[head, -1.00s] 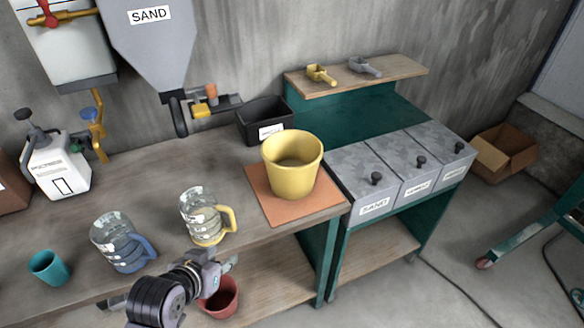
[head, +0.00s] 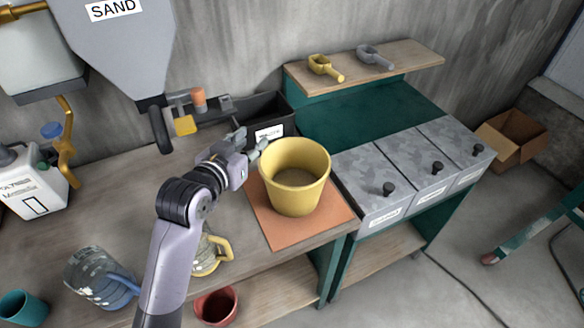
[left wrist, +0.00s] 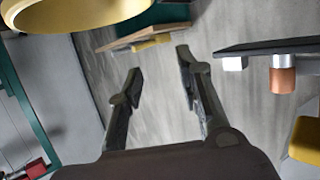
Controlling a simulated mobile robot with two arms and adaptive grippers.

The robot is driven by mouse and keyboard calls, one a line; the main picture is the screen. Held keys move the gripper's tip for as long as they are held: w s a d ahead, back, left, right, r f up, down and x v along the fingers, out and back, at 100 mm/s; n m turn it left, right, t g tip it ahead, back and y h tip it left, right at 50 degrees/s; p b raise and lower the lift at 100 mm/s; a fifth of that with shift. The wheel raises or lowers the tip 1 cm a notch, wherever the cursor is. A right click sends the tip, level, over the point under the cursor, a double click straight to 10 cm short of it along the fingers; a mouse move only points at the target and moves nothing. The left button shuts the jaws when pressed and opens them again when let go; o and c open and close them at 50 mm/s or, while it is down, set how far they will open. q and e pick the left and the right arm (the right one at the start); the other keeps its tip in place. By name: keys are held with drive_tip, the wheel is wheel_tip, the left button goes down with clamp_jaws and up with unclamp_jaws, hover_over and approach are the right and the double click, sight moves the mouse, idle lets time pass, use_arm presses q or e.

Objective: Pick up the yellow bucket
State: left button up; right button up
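The yellow bucket (head: 297,190) stands upright on an orange mat (head: 268,224) at the right part of the workbench, and it looks empty of tools. My left gripper (head: 258,148) is just left of the bucket's rim at the back, apart from it as far as I can tell. In the left wrist view the fingers (left wrist: 158,72) are spread open with nothing between them, and the bucket's rim (left wrist: 75,12) shows at the upper left. My right gripper is not in view.
A black bin (head: 262,118) stands close behind the gripper. A yellow-handled pitcher (head: 216,250) is partly hidden by my left arm. A blue-handled pitcher (head: 98,278) and teal cup (head: 22,308) are left. Metal-lidded bins (head: 375,180) stand right of the bucket.

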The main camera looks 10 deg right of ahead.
use_arm(q)
drive_tip(key=p, duration=0.1)
approach(266, 156)
drive_tip(key=w+d, duration=0.1)
drive_tip(key=w, duration=0.1)
drive_tip(key=p+x, duration=0.1)
drive_tip(key=x, duration=0.3)
drive_tip(key=shift+f, duration=0.1)
drive_tip(key=x, duration=0.3)
drive_tip(key=shift+w+d+f, duration=0.15)
drive_tip(key=shift+w+d, duration=0.05)
drive_tip(key=shift+w, duration=0.1)
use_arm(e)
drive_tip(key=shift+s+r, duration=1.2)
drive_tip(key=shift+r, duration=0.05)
use_arm(q)
drive_tip(key=shift+s, duration=0.1)
drive_tip(key=shift+c, duration=0.5)
